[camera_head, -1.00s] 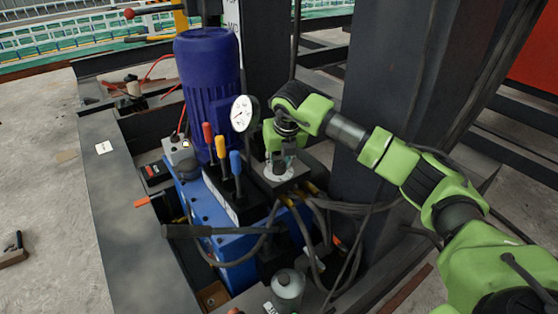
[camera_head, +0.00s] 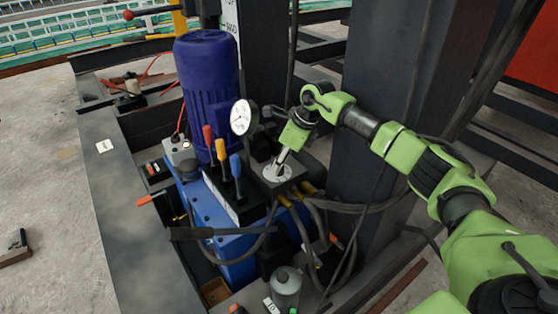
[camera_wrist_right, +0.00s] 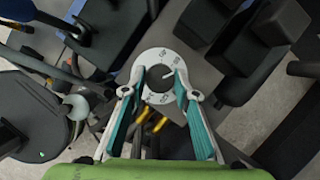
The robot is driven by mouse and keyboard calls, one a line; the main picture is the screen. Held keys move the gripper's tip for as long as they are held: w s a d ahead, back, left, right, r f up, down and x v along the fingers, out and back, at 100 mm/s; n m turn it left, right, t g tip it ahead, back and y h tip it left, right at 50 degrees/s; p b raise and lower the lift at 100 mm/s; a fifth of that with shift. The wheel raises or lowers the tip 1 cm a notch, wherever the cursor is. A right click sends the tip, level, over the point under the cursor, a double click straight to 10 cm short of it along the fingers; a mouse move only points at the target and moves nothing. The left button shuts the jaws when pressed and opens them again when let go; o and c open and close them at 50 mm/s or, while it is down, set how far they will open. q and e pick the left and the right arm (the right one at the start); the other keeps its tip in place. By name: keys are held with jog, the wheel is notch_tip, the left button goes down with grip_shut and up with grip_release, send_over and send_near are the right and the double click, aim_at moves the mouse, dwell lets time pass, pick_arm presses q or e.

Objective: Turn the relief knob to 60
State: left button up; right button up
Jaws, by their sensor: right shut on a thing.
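The relief knob (camera_wrist_right: 157,86) is a dark round knob in a white dial ring (camera_wrist_right: 163,55) with small black markings. A pale line on the knob points toward the upper right in the right wrist view. In the head view the dial (camera_head: 270,174) lies on top of a grey block, and the fingertips largely hide the knob. My right gripper (camera_head: 280,162) comes down tilted from the upper right. Its teal-lined fingers (camera_wrist_right: 160,80) are shut on the knob, one on each side. My left gripper is not in view.
A blue motor (camera_head: 208,85) and a round gauge (camera_head: 243,117) stand behind the dial. Red, orange and blue levers (camera_head: 236,165) rise to its left. Hoses (camera_head: 310,215) run below it. A dark steel column (camera_head: 390,110) stands close on the right.

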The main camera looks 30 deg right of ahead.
jog(key=shift+n+g, duration=0.3)
jog(key=shift+n, duration=0.4)
jog(key=shift+w+n+y, duration=0.1)
jog(key=shift+n+y, duration=0.3)
jog(key=shift+n, duration=0.4)
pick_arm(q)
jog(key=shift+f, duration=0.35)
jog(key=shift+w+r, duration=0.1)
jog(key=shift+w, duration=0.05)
pick_arm(e)
jog(key=shift+n+g, duration=0.3)
jog(key=o, duration=1.1)
